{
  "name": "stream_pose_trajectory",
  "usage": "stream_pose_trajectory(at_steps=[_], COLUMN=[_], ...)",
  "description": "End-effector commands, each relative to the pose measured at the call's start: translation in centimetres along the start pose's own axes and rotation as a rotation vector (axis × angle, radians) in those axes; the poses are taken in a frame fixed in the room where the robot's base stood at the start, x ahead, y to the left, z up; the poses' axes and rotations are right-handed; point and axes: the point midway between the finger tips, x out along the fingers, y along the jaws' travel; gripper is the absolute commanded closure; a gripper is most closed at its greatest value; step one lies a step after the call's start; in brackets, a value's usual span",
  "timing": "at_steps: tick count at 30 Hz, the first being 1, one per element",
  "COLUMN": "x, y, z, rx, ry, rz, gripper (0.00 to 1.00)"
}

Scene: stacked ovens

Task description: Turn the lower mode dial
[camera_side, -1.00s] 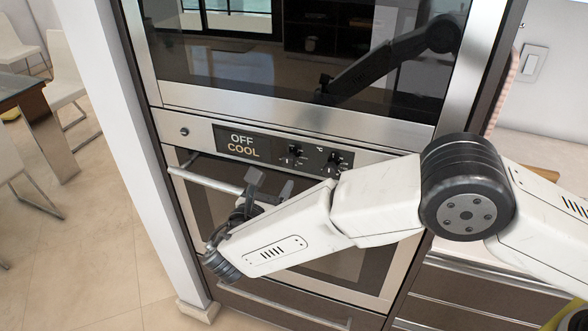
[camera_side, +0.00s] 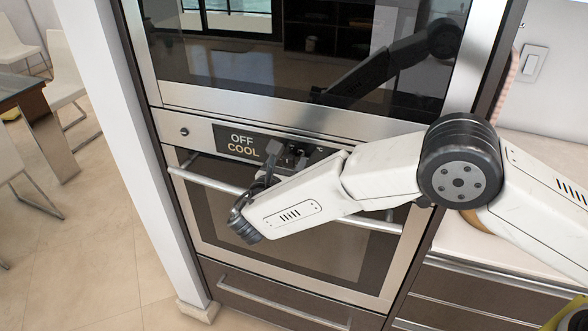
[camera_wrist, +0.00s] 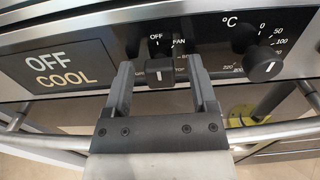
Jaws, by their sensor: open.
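The mode dial (camera_wrist: 160,72) is a dark knob with a white mark, below the printed words OFF and FAN in the wrist view. My gripper (camera_wrist: 160,75) is open, with one finger on each side of this dial. Whether the fingers touch it I cannot tell. In the side view my gripper (camera_side: 288,151) is in front of the control panel and hides most of the mode dial. The display (camera_wrist: 62,68) to the left reads OFF and COOL.
A temperature dial (camera_wrist: 263,62) with a °C scale is to the right of the mode dial. A horizontal oven door handle (camera_side: 215,182) runs below the panel. The upper oven's dark glass (camera_side: 260,70) is above. Open floor (camera_side: 90,240) lies to the left.

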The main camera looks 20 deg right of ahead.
Motion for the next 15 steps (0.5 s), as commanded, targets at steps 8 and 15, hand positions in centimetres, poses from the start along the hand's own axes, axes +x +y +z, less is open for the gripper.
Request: stream_pose_trajectory(at_steps=[8,15], x=[0.08,0.07], y=[0.01,0.00], z=[-0.02,-0.02], rx=[0.000,0.000], ry=[0.000,0.000], rz=[0.000,0.000], gripper=[0.30,1.00])
